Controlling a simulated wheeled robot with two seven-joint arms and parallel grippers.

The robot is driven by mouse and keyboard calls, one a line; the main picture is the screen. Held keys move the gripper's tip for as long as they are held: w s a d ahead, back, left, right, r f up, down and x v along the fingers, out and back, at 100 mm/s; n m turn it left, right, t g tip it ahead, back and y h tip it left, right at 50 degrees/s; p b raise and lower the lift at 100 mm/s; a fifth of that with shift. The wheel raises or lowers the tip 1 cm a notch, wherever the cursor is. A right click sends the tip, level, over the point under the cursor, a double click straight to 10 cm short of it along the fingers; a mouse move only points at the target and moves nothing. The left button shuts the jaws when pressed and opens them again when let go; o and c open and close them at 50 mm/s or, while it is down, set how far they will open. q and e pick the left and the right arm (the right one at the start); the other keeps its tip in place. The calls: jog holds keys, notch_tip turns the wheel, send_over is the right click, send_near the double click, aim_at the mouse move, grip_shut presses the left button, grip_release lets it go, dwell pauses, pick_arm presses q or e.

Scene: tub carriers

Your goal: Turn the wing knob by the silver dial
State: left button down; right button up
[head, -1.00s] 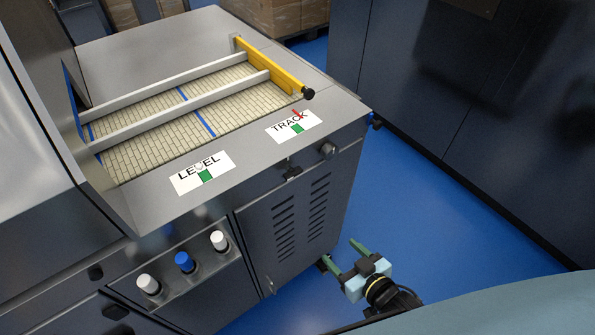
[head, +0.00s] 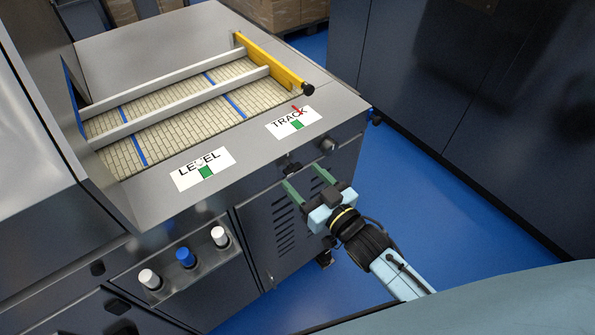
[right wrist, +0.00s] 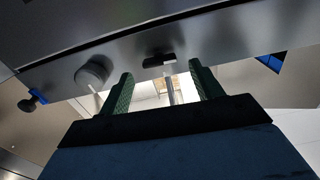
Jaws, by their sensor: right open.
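The black wing knob (head: 292,168) sits on the machine's front face, below the strip with the labels. The silver dial (head: 328,144) is to its right. My right gripper (head: 303,177) is open and empty, just in front of and below the wing knob. In the right wrist view, the wing knob (right wrist: 158,61) lies between the two green fingertips (right wrist: 161,75), a little beyond them, with its bar roughly level. The silver dial (right wrist: 93,72) is left of the fingers there. I see no contact with either. My left gripper is out of view.
A conveyor belt (head: 185,130) with rails and a yellow bar (head: 268,62) is on top. LEVEL (head: 203,168) and TRACK (head: 293,122) labels lie before it. A slotted door (head: 262,240) is below the knob. White and blue knobs (head: 186,257) stand lower left.

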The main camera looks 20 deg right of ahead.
aim_at(295, 171)
jog(key=shift+x, duration=1.6)
jog(key=c, duration=1)
jog(key=shift+r+n+p, duration=0.15)
jog(key=shift+n+p, duration=0.35)
jog(key=shift+n, duration=0.3)
jog(key=o, duration=1)
